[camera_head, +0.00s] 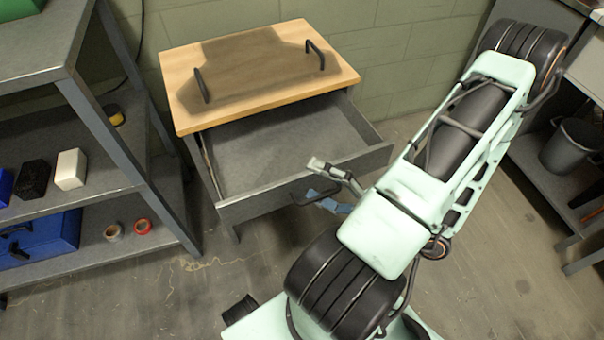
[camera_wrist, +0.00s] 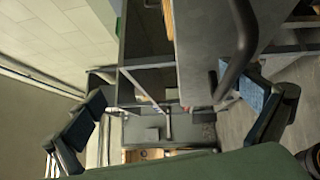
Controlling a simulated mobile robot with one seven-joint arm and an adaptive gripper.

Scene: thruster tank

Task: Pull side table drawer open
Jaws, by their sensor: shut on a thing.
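The side table (camera_head: 185,122) has a light wooden top and a grey body. Its grey drawer (camera_head: 262,206) is pulled well out, and the visible inside is empty. The dark bar handle (camera_head: 303,200) is on the drawer front. My gripper (camera_head: 326,186) is at this handle, one finger above the drawer's front edge and one below near the handle. In the wrist view the handle (camera_wrist: 243,45) curves close beside the right finger of my gripper (camera_wrist: 177,95). My gripper is shut on the handle; the exact contact is partly hidden.
A grey shelf unit (camera_head: 85,118) with small items and a blue case (camera_head: 45,238) stands at the left. A dark bin (camera_head: 570,145) is at the right. Floor in front of the drawer is clear at left.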

